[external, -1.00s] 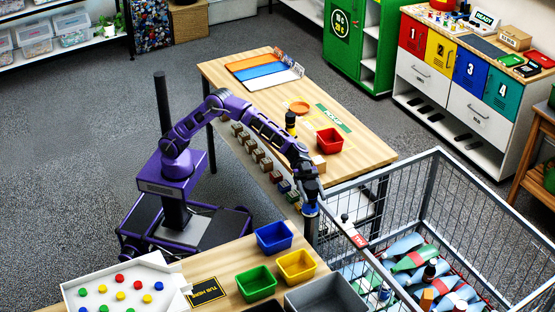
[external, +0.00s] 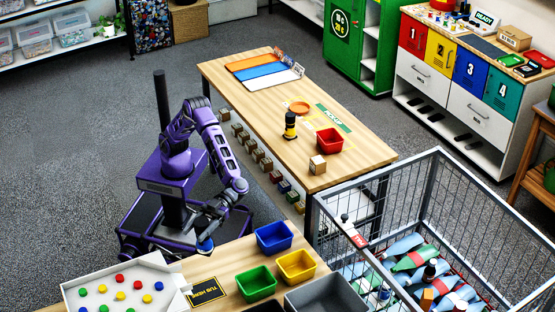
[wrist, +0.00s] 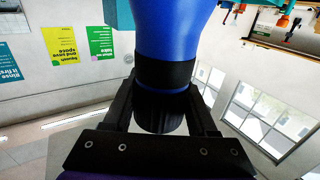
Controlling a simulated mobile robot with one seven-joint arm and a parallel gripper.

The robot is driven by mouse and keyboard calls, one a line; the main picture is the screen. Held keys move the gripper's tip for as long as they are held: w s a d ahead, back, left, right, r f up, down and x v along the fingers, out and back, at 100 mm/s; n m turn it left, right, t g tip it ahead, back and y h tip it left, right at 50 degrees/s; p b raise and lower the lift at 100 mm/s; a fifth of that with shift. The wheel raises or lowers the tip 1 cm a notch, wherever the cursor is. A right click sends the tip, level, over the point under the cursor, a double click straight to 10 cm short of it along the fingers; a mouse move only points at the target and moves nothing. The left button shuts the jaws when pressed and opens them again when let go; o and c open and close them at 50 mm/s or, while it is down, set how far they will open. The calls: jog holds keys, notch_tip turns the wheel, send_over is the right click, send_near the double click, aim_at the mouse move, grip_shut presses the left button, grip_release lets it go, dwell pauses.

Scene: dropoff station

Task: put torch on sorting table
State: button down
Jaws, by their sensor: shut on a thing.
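My gripper (external: 207,238) is shut on the torch (external: 205,246), a blue and black thing of which only a small blue part shows in the external view. In the wrist view the torch (wrist: 165,50) has a wide blue body, a black band and a dark ribbed end between the two black fingers of my gripper (wrist: 160,100). The gripper is close to my base, at the far left edge of the near wooden table (external: 225,264). A second wooden table (external: 255,95) stands behind; I cannot tell which table is the sorting table.
The near table holds blue (external: 274,237), green (external: 256,283) and yellow (external: 296,266) tubs, a grey tub and a white tray (external: 75,294). The far table holds a black and yellow item (external: 290,126), a red tub (external: 330,141) and coloured mats. A wire cage (external: 435,215) stands right.

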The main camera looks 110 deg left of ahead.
aim_at(202, 253)
jog(key=f, duration=1)
jog(key=shift+w+f, duration=0.2)
jog(key=shift+f, duration=0.2)
notch_tip(202, 253, down, 10)
jog(key=b, duration=0.1)
jog(key=shift+a, duration=0.1)
jog(key=shift+f+b, duration=0.2)
jog(key=shift+b, duration=0.15)
jog(key=shift+c, duration=1)
grip_release()
jog(key=v, duration=1.2)
jog(key=shift+r+p, duration=0.25)
jog(key=shift+p, duration=0.15)
